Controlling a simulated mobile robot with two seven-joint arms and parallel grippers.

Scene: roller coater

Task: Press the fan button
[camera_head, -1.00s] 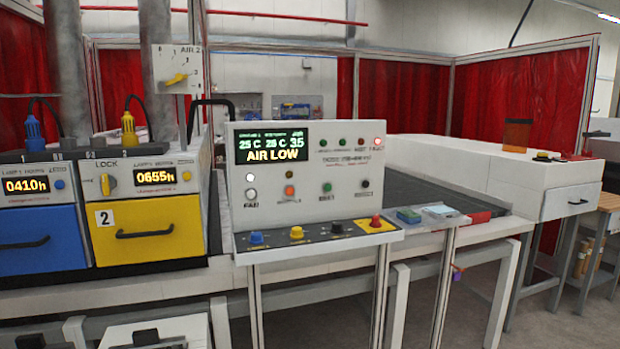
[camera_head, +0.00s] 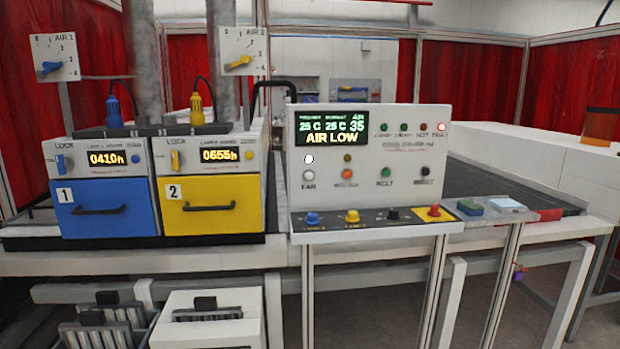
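The control panel (camera_head: 470,143) stands upright in the middle of the camera_head view, with a white face. The fan button (camera_head: 308,175) is a small pale round button at the panel's lower left, just above the label FAN. A round lamp (camera_head: 309,159) directly above it glows white. The panel's display (camera_head: 332,125) reads AIR LOW in yellow under smaller figures. Neither of my grippers is in view, and nothing covers the fan button.
A sloped ledge (camera_head: 372,223) with several coloured knobs juts out below the panel. Blue (camera_head: 107,222) and yellow (camera_head: 210,222) lamp units stand to its left. A dark conveyor belt (camera_head: 492,182) runs behind and right. Air dials (camera_head: 242,45) hang above the units.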

